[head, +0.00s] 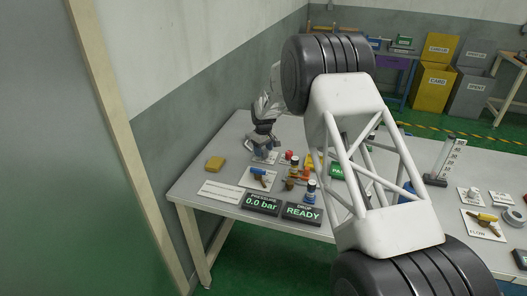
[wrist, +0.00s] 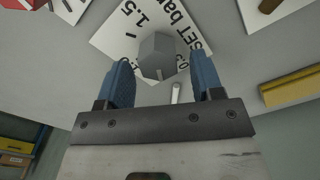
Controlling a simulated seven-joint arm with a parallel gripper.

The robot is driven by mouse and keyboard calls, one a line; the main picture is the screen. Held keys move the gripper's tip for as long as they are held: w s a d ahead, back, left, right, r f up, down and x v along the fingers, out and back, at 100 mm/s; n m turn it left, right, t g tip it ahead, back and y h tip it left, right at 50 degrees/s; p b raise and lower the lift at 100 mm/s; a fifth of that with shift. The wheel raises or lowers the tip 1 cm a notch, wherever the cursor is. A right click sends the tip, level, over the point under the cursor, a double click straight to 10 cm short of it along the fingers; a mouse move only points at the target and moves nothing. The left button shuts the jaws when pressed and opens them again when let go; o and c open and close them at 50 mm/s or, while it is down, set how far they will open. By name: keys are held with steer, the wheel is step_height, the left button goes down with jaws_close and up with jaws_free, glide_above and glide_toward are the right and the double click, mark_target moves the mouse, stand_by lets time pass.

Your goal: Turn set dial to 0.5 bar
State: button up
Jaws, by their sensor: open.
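The set dial is a grey faceted knob (wrist: 157,55) on a white card (wrist: 115,38) marked "SET bar", with "1.5" at the left and a partly hidden "0.5" at the right. A short pale bar (wrist: 176,93) shows just below the knob; I cannot tell if it is the pointer. My gripper (wrist: 160,63) is open, with blue fingers on either side of the knob and visible gaps to it. In the head view my gripper (head: 263,143) is over the card (head: 266,158) and hides the knob. The pressure display (head: 262,204) reads 0.0 bar.
A second display (head: 302,213) reads READY. Several small fittings stand to the right. The table's (head: 190,192) left end has free room.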

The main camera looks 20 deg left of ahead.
mark_target(265, 150)
steer(key=shift+r, duration=3.45)
steer(key=shift+d+r, duration=0.4)
steer(key=s+d+r+m, duration=0.2)
steer(key=s+d+r, duration=0.3)
steer(key=d+r, duration=0.25)
steer(key=s+d+r+m+t, duration=0.1)
steer(key=s+d+r, duration=0.45)
steer(key=d, duration=0.25)
steer(key=s+d+r+m, duration=0.2)
steer(key=s+d+r, duration=0.2)
steer(key=d+r, duration=0.4)
steer(key=s+d+r+m, duration=0.1)
steer(key=s+d+r, duration=0.2)
steer(key=s+d, duration=0.45)
steer(key=s+d+r+m, duration=0.25)
steer(key=s+d, duration=0.35)
steer(key=s, duration=0.3)
steer(key=s+d+f+m, duration=0.1)
steer(key=s+d, duration=0.2)
steer(key=s, duration=0.6)
steer(key=s+d+f+m+t, duration=0.1)
steer(key=s+d, duration=0.3)
steer(key=s, duration=0.6)
steer(key=s+d+f+m, duration=0.1)
steer(key=s+d, duration=0.3)
steer(key=s, duration=0.5)
steer(key=shift+s+d+f+m+t, duration=0.2)
steer(key=shift+m+t, duration=0.1)
steer(key=shift+m, duration=0.15)
